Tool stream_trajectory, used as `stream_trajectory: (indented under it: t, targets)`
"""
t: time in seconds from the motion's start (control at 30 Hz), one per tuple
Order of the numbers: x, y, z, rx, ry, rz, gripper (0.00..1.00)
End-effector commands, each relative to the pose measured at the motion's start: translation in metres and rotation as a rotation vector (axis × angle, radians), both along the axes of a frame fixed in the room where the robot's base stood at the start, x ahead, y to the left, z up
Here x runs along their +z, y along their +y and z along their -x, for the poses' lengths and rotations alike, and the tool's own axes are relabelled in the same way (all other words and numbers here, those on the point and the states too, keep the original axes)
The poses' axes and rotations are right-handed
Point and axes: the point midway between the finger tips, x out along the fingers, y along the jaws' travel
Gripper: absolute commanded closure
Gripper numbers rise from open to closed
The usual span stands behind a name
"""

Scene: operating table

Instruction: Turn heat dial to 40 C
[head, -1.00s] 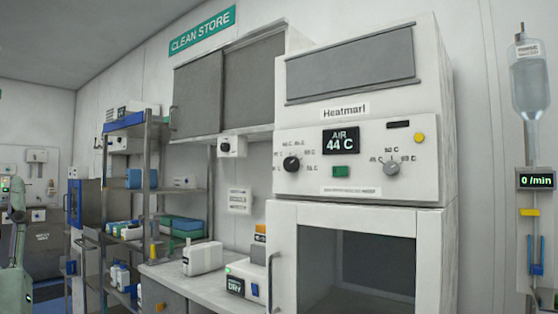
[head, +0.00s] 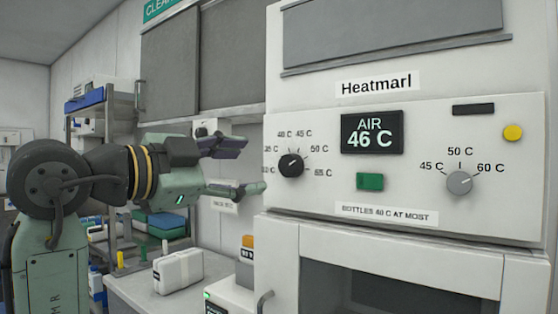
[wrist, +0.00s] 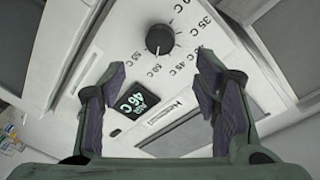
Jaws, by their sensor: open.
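The black heat dial (head: 291,165) is on the left of the white Heatmarl cabinet's panel, ringed by temperature marks. Its white pointer seems to lie near the 45–50 C marks; the exact setting is too small to tell. The display (head: 371,133) reads AIR 46 C. My gripper (head: 238,168) is open and empty, left of the dial and apart from it. In the wrist view the heat dial (wrist: 159,40) lies beyond and between the fingertips of my gripper (wrist: 161,68), with the display (wrist: 128,94) by one finger.
A grey dial (head: 460,182) marked 45, 50 and 60 C, a green button (head: 370,181) and a yellow button (head: 513,132) share the panel. A label (head: 386,214) reads BOTTLES 40 C AT MOST. A white container (head: 178,271) stands on the counter below my gripper.

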Motion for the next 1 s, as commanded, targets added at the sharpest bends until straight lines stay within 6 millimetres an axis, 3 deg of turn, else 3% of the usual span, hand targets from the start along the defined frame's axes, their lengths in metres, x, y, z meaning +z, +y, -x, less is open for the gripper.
stream_trajectory:
  t: [0.3,0.5,0.9,1.0]
  targets:
    - [0.003,-0.041,-0.044,-0.002,0.002,0.003,0.44]
    - [0.002,-0.058,-0.063,-0.001,0.001,0.004,0.44]
    - [0.000,-0.063,-0.069,0.001,0.000,0.004,0.44]
    - [0.000,-0.063,-0.069,0.001,0.000,0.004,0.50]
